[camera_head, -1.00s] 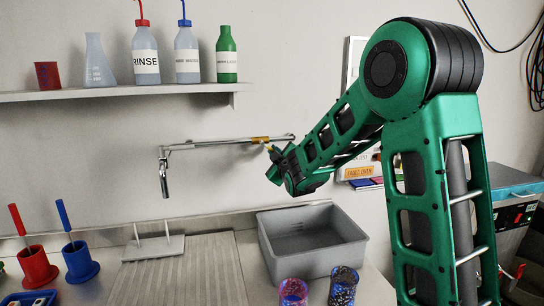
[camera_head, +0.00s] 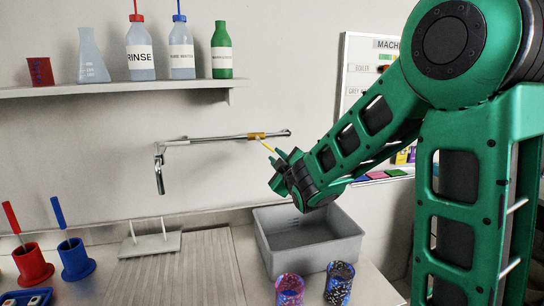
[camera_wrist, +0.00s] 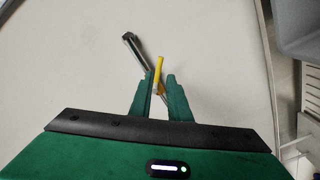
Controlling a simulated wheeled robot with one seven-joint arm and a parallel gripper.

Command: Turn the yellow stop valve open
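The yellow stop valve (camera_head: 257,136) sits on the thin metal pipe (camera_head: 210,139) along the wall. Its slim yellow lever (camera_head: 267,146) slants down and right from the pipe toward my gripper (camera_head: 279,165). The pipe (camera_wrist: 132,45) runs behind, partly hidden by the fingers.
A grey basin (camera_head: 308,238) stands below the arm, with two speckled cups (camera_head: 289,289) in front. A shelf (camera_head: 120,89) with bottles runs above the pipe. Red (camera_head: 32,266) and blue (camera_head: 76,260) holders stand at left. The wall around the valve is clear.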

